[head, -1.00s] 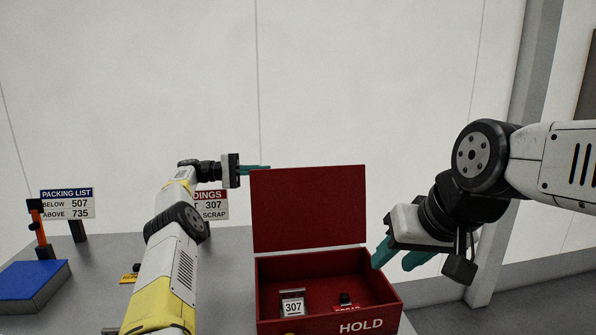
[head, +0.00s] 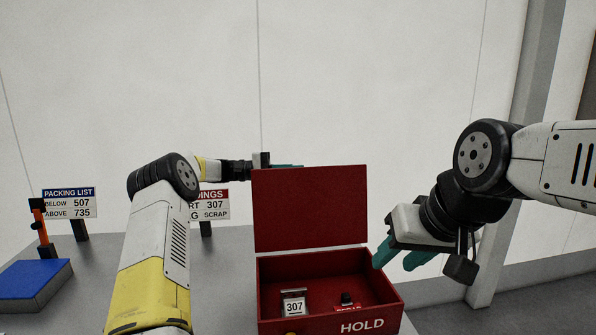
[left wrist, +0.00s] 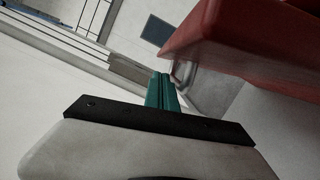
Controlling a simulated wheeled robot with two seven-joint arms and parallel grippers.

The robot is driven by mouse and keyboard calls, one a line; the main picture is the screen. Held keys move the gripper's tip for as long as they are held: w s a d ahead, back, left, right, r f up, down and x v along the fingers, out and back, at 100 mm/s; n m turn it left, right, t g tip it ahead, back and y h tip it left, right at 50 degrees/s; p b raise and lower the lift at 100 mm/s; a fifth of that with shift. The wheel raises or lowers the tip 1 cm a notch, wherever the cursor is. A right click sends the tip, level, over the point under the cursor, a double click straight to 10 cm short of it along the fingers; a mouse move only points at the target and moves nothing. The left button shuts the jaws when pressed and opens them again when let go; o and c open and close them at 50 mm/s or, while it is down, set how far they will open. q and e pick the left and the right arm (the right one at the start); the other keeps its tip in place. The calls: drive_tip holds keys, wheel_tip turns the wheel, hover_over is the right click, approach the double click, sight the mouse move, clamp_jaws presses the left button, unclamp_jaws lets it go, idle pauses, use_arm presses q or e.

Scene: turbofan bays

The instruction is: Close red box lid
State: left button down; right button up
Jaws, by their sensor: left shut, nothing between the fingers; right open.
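The red box (head: 385,322) stands on the table with "HOLD" on its front. Its red lid (head: 309,209) is open and upright at the back edge. A block marked 307 (head: 293,303) and a small black-topped item (head: 346,299) are inside. My left gripper (head: 286,166) is shut and empty at the top left of the lid, reaching behind its upper edge; contact cannot be told. In the left wrist view its teal fingers (left wrist: 162,92) lie together, with the red lid (left wrist: 245,35) close on the right. My right gripper (head: 398,258) is open and empty by the box's right side.
A blue-topped block (head: 34,281) and an orange-and-black tool (head: 42,228) are at the left. The packing list sign (head: 69,203) and a readings sign (head: 209,203) stand at the back of the grey table (head: 226,270). A wall is behind.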

use_arm(q)
drive_tip(key=shift+s+d+r, duration=0.1)
drive_tip(key=shift+s+r, duration=0.05)
drive_tip(key=shift+s, duration=0.3)
drive_tip(key=shift+s+d+r, duration=0.1)
drive_tip(key=shift+s, duration=0.3)
drive_tip(key=shift+s, duration=0.1)
